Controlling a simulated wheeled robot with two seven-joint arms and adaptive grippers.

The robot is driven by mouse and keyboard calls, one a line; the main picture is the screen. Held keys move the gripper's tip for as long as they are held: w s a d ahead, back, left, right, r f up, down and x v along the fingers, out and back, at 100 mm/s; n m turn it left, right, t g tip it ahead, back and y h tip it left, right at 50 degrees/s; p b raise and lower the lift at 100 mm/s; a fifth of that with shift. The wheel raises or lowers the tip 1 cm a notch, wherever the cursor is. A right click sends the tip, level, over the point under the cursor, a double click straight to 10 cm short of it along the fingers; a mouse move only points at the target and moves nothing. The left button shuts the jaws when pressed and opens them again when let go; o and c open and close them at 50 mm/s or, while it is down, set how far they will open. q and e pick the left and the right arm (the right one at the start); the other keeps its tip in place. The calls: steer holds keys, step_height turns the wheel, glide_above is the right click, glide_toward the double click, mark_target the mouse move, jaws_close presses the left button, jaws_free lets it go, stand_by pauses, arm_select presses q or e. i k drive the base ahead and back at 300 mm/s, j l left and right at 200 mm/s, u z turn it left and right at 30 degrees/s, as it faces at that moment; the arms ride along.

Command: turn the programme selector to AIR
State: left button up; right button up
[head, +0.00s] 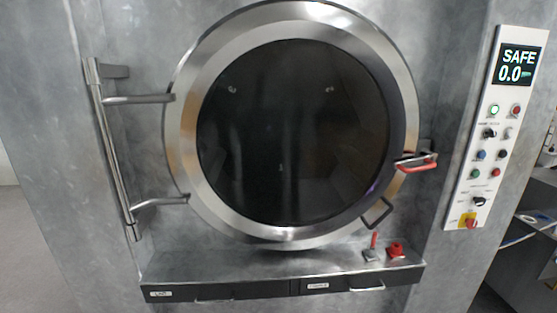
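The control panel (481,170) is a tall white strip to the right of the round door. A black rotary knob (489,133) sits in its upper part, under the lamps. Another black knob (479,201) sits lower down. The lettering by both knobs is too small to read, so I cannot tell which is the programme selector or where it points. The display (517,65) at the panel's top reads SAFE and 0.0. Neither of my grippers is in view.
The large round door (290,130) is closed, with a red-handled latch (415,161) at its right. A ledge below carries a small red lever (373,245) and a red knob (395,250). A red switch on yellow (470,222) is at the panel's bottom. Shelving stands far right.

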mark_target(479, 202)
steer(key=z, duration=1.45)
